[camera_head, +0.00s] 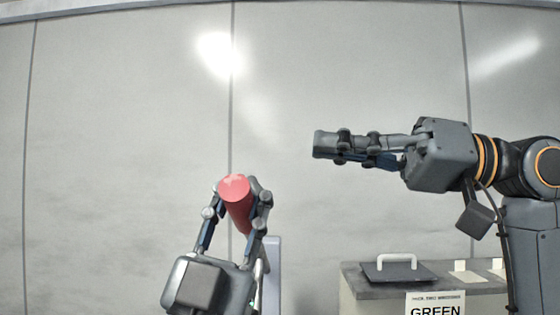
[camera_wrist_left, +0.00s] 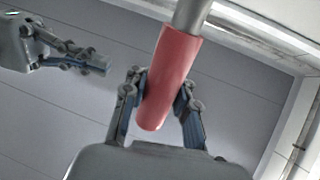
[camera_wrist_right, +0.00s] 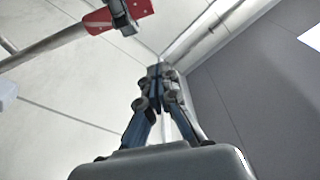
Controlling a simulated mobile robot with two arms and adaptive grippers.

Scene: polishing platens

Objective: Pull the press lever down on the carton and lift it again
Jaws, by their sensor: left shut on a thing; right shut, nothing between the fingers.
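The press lever shows as a red cylindrical grip (camera_head: 238,203) in the head view, its round end facing me. My left gripper (camera_head: 239,188) is shut on it, with one finger on each side. In the left wrist view the red grip (camera_wrist_left: 171,75) sits between the fingers (camera_wrist_left: 161,88), on a grey metal rod (camera_wrist_left: 190,14). My right gripper (camera_head: 318,145) is shut and empty, in the air to the right of the lever and apart from it. In the right wrist view its fingers (camera_wrist_right: 160,75) meet, and the red grip (camera_wrist_right: 138,8) shows at the top. The carton is not visible.
A grey-topped cabinet (camera_head: 380,291) stands at the lower right with a dark plate with a white handle (camera_head: 395,263) on top and a sign reading GREEN (camera_head: 435,305). A pale upright post (camera_head: 273,275) stands behind my left gripper. A plain panelled wall (camera_head: 120,130) fills the background.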

